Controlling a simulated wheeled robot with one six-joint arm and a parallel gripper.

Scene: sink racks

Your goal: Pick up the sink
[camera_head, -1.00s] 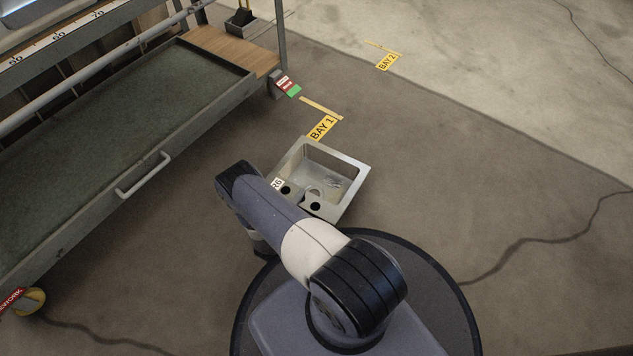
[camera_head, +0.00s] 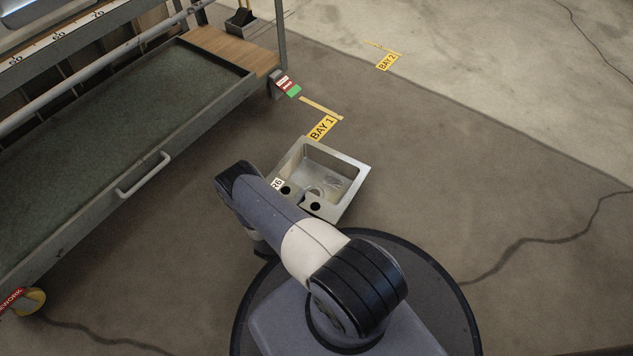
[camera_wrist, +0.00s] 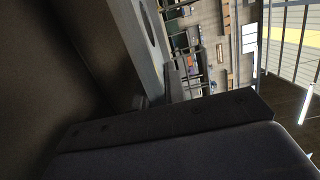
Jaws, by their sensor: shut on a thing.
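The sink (camera_head: 342,157) is a grey metal basin with two dark round holes in its near ledge and a white tag with dark characters at its left corner. In the head view it shows beyond my arm, by the BAY 1 marking. My arm covers its near left part and hides the gripper there. In the wrist view a pale grey strip with a dark oval opening, seemingly the sink's edge (camera_wrist: 133,35), meets my dark gripper (camera_wrist: 158,106). The gripper is shut on the sink. The exact contact is dark and partly hidden.
A wheeled metal rack (camera_head: 190,122) with a green-lined tray and a handle stands at the left. Yellow floor labels BAY 1 (camera_head: 322,127) and BAY 2 (camera_head: 387,62) lie beyond. The floor to the right is open.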

